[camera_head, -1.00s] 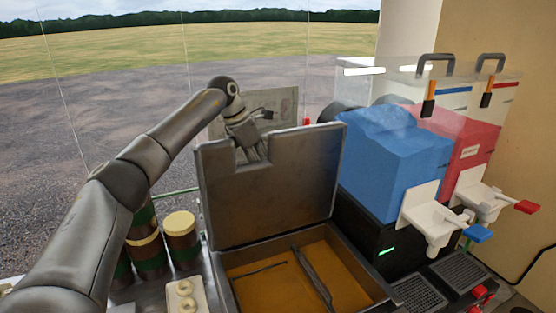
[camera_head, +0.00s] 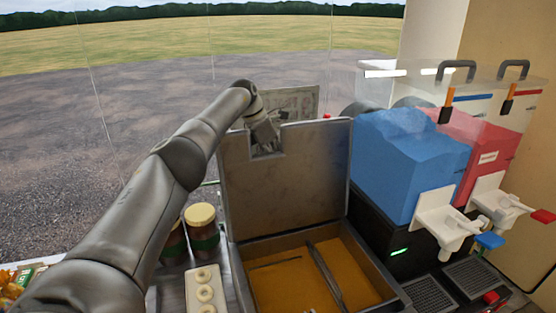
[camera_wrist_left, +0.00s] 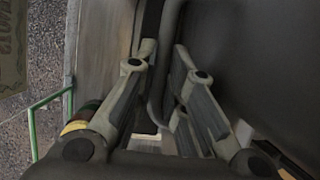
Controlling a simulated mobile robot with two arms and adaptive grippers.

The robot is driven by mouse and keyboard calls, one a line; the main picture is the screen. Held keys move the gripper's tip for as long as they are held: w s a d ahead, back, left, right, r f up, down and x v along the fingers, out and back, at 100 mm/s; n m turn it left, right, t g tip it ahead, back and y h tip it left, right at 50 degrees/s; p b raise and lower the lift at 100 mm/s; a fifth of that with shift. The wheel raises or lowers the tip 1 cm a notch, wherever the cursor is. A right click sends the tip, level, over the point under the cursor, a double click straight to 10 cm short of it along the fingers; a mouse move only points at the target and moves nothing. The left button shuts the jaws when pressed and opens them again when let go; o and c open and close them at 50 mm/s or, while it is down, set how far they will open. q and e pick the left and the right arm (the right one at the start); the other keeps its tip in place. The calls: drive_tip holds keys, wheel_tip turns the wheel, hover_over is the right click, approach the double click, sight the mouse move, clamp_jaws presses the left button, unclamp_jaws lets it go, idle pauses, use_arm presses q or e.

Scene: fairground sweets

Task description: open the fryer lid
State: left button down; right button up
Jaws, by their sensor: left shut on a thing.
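The fryer lid (camera_head: 300,180) is a dark grey metal panel with a notch near its upper left corner. It stands raised, about upright, at the back of the fryer (camera_head: 373,268). The fryer's inside is exposed, with orange-brown oil (camera_head: 290,285) in it. My left gripper (camera_head: 264,138) is at the notch, shut on the lid. In the left wrist view its fingers (camera_wrist_left: 165,52) lie on either side of the lid's edge. The exact contact is partly hidden. My right gripper is not in view.
Blue and red slush dispensers (camera_head: 410,165) stand close to the fryer's right. Left of it are lidded jars (camera_head: 202,225) and a white tray (camera_head: 222,275) with ring-shaped doughnuts. A green rail (camera_wrist_left: 48,105) shows in the left wrist view.

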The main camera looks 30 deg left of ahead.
use_arm(q)
drive_tip(key=shift+a+f, duration=0.35)
drive_tip(key=shift+a, duration=0.25)
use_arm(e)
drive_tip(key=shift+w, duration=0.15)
use_arm(q)
drive_tip(key=c, duration=1.7)
unclamp_jaws()
drive_tip(key=shift+w+f, duration=0.1)
drive_tip(key=shift+o, duration=1)
drive_tip(key=shift+w+a+f, duration=0.25)
drive_tip(key=shift+w+a, duration=0.05)
drive_tip(key=shift+w, duration=0.05)
drive_tip(key=shift+w+a+f, duration=0.15)
drive_tip(key=shift+w+a, duration=0.05)
drive_tip(key=shift+d+r, duration=0.1)
drive_tip(key=shift+r, duration=0.15)
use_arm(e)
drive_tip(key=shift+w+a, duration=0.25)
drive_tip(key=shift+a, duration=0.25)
